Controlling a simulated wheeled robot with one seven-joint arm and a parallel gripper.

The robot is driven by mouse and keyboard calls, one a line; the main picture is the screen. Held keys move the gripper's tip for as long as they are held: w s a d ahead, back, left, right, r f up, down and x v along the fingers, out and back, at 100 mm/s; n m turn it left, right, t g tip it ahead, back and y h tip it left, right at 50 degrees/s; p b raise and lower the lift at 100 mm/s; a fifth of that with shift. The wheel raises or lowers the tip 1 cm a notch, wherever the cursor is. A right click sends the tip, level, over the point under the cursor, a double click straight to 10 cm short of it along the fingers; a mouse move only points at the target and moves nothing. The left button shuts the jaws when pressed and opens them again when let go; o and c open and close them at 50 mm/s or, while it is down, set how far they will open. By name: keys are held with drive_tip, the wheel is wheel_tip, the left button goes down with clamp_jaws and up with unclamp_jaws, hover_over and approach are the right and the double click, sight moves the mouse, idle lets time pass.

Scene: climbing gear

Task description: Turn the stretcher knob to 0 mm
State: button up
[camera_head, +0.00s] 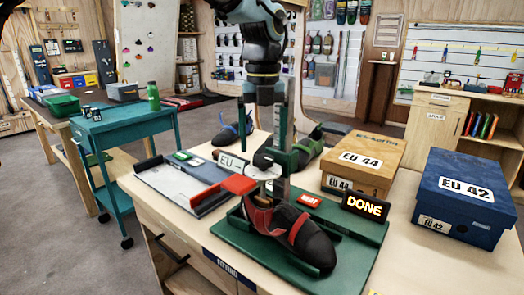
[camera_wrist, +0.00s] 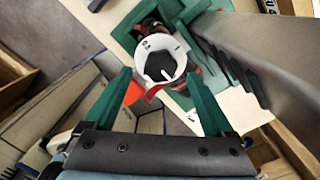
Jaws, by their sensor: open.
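The stretcher stands on a green base (camera_head: 350,222) on the wooden table. A black and red climbing shoe (camera_head: 312,245) sits on it. My gripper (camera_head: 262,150) points down over the knob, green fingers apart. In the wrist view my gripper (camera_wrist: 159,80) is open and empty, the knob just beyond the fingertips. A lit sign (camera_head: 366,207) reads DONE.
A red button (camera_head: 309,200) is beside the sign. EU 44 (camera_head: 361,160) and EU 42 (camera_head: 466,190) boxes stand right.

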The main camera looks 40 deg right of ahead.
sight(263, 157)
drive_tip(key=shift+f, duration=1.55)
drive_tip(key=c, duration=1.4)
